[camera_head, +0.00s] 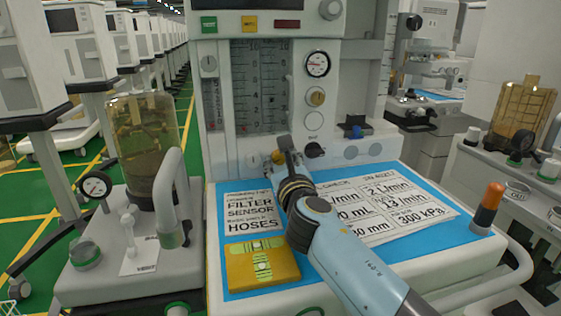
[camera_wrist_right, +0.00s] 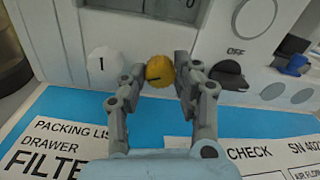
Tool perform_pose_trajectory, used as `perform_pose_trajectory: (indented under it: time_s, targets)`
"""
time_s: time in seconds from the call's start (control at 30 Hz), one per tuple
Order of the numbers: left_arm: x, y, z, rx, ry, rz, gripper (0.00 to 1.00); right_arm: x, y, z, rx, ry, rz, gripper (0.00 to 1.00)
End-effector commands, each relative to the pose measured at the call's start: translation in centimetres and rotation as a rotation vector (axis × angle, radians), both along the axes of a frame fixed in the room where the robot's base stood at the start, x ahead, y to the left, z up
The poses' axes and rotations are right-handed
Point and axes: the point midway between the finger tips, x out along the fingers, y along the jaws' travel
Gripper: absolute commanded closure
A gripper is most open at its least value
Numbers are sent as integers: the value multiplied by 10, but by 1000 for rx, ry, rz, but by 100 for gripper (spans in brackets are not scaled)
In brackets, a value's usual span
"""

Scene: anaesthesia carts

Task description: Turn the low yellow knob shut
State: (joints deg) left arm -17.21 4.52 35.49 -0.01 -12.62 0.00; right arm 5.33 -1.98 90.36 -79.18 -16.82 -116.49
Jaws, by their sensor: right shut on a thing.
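The low yellow knob (camera_wrist_right: 160,70) sits on the cart's front panel in the wrist view, with a short dark mark lying about level on its face. My right gripper (camera_wrist_right: 161,73) is shut on it, one finger on each side. In the head view only a bit of the low yellow knob (camera_head: 278,157) shows beside the fingers of my right gripper (camera_head: 287,150), which hide most of it. My left gripper is in neither view.
A white knob (camera_wrist_right: 105,62) marked 1 stands close left, and a black knob (camera_wrist_right: 228,75) under OFF close right. A higher yellow knob (camera_head: 317,97) sits below the gauge (camera_head: 317,64).

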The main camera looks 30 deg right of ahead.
Motion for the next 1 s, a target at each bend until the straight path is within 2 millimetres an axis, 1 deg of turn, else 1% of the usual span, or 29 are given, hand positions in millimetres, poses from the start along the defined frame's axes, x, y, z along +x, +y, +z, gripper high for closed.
perform_pose_trajectory:
  time_s: [0.27,1.0]
  targets:
    - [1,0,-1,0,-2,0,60,0,0,0,199,-51,0,100]
    - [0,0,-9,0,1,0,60,-1,-1,-1,881,-227,0,100]
